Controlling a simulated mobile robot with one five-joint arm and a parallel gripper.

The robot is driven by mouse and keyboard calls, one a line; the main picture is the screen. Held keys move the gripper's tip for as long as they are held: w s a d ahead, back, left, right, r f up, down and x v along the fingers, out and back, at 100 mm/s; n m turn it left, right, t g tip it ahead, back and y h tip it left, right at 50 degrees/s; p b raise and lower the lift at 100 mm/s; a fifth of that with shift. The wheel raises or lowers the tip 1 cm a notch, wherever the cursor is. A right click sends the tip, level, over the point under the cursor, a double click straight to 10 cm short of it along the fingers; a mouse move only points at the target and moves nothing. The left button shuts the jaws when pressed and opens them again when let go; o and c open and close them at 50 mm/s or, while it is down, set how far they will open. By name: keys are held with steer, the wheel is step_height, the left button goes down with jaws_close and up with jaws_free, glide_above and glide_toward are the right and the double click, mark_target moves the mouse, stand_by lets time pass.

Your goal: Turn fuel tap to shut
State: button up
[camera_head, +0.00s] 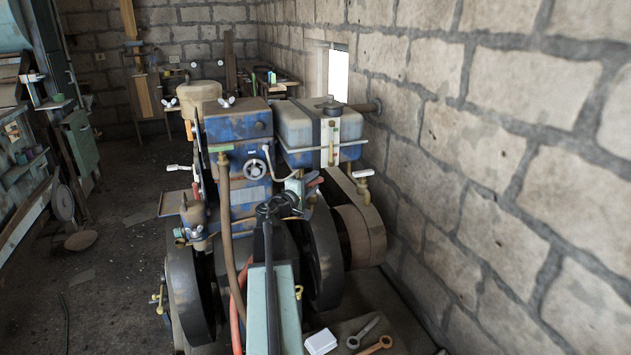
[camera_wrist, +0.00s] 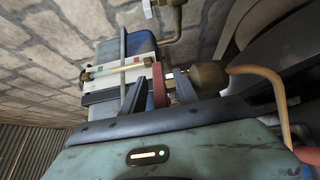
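The fuel tap has a brass body (camera_wrist: 210,77) and a red lever (camera_wrist: 158,85), seen in the wrist view below the blue and white fuel tank (camera_wrist: 105,65). A copper-coloured pipe (camera_wrist: 265,80) leads off the brass body to the right. My gripper (camera_wrist: 162,95) is open, its dark fingers on either side of the red lever. I cannot tell whether they touch it. In the head view my gripper (camera_head: 292,190) is below the tank (camera_head: 303,128), and red shows beside it. My gripper hides most of the tap there.
The large flywheel (camera_head: 325,255) and belt guard stand close on the right, near the stone wall (camera_head: 500,180). Spanners (camera_head: 363,332) and a white box (camera_head: 320,342) lie low in front.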

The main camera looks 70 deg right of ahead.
mark_target(319, 177)
steer(key=x, duration=0.3)
steer(key=shift+d, duration=0.1)
jaws_close()
steer(key=shift+m+g+y, duration=0.4)
steer(key=shift+m+g, duration=0.5)
steer(key=shift+g, duration=0.4)
steer(key=shift+s+a+m+g+y, duration=0.15)
steer(key=shift+s+m+g+y, duration=0.1)
steer(key=shift+m+g, duration=0.3)
steer(key=shift+s+a+m+g+y, duration=0.1)
steer(key=shift+s+m+g+y, duration=0.2)
steer(key=shift+g, duration=0.35)
steer(key=shift+w, duration=0.1)
